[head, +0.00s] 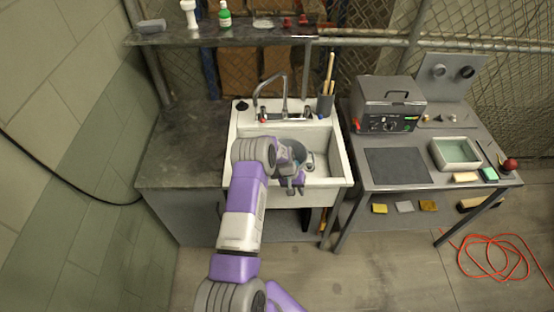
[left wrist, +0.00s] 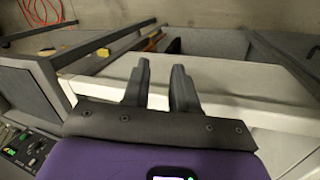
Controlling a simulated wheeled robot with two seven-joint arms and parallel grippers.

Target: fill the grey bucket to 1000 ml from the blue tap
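The white sink (head: 338,165) stands in the middle of the head view, with a curved grey spout (head: 272,84) at its back. A blue tap handle (head: 320,116) is at the right of the spout and a red one (head: 264,118) at the left. My left gripper (head: 296,188) points down over the sink's front part. Its two dark fingers (left wrist: 162,72) are apart in the left wrist view, with nothing between them. My right gripper is not in view.
A dark counter (head: 180,150) is left of the sink. The grey table (head: 440,185) on the right holds a grey machine (head: 388,103), a dark mat (head: 398,167) and a tray (head: 456,165). A shelf (head: 225,36) hangs above. An orange cable (head: 490,258) lies on the floor.

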